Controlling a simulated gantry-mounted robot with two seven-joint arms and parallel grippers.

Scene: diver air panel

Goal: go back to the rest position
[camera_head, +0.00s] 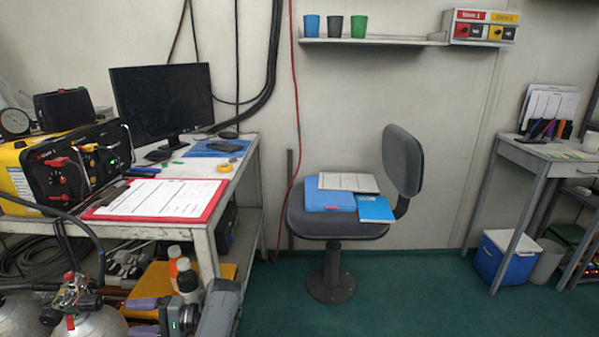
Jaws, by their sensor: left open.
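My left gripper (133,317) is at the bottom left of the head view, with its two purple-grey fingers pointing left. The fingers are apart and nothing shows between them. It is in front of the yellow-orange case (152,283) and to the right of a gas cylinder (100,322) with a red-knobbed valve. Whether it touches either one, I cannot tell. Part of my left arm (218,312) shows just right of the gripper. My right gripper is not in view.
A desk with a red clipboard (160,199), a monitor (163,100) and a yellow-black air panel (70,163) stands above the gripper. Bottles (188,284) stand close behind it. An office chair (337,226) holds folders.

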